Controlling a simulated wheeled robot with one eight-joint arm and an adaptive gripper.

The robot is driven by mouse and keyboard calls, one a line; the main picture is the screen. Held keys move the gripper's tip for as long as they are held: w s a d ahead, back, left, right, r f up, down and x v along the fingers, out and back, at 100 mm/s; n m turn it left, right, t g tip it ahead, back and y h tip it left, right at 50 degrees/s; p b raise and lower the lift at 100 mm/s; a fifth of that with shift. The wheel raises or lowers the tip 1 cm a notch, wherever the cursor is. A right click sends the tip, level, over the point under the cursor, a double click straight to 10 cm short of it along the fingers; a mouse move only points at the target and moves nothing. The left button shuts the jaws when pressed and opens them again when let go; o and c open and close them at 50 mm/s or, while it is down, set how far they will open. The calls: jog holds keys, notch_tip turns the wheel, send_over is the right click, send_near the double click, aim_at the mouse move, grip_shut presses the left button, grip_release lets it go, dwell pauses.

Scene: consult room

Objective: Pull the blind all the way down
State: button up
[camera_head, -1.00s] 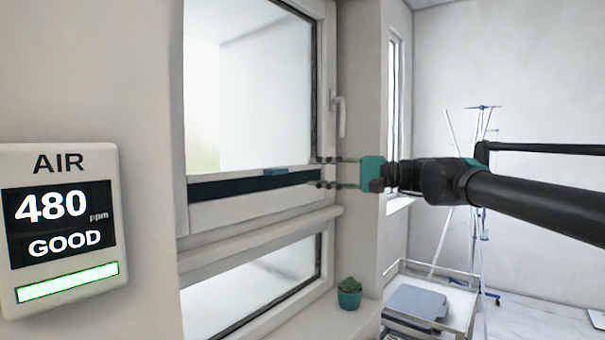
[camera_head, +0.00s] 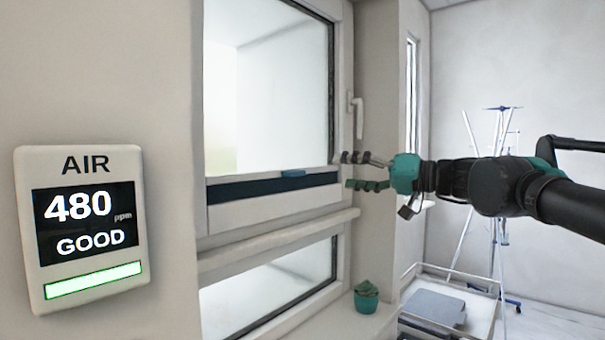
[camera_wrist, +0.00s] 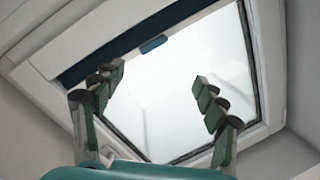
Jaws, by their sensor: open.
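A dark blue band (camera_head: 250,187), apparently the blind, runs across the bottom of the upper window pane (camera_head: 270,95). A small lighter blue tab (camera_head: 293,173) sits on its upper edge. The pane above is clear. In the wrist view, the band (camera_wrist: 105,57) and tab (camera_wrist: 153,44) appear near the top, beyond the fingers. My gripper (camera_head: 352,170) is open and empty, level with the band at the window's right side. Its fingers point left, apart from the tab. In the wrist view, my gripper (camera_wrist: 158,80) has its fingers spread wide, with glass showing between them.
A white window handle (camera_head: 358,117) is on the frame just above my gripper. A trolley (camera_head: 435,307) and a metal stand (camera_head: 495,200) are at right. An air monitor (camera_head: 82,230) hangs at left.

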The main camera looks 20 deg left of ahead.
jog(key=s+d+n+t, duration=0.2)
jog(key=d+n+t, duration=0.1)
jog(key=n, duration=0.3)
send_near(299, 172)
jog(key=shift+h, duration=0.3)
jog(key=x, duration=0.9)
jog(key=shift+w+a+r, duration=0.1)
jog(key=shift+a+r, duration=0.15)
jog(key=shift+a, duration=0.1)
jog(key=shift+c, duration=0.4)
grip_shut()
notch_tip(299, 172, down, 4)
jog(key=shift+r, duration=0.1)
jog(key=shift+o, duration=0.4)
grip_release()
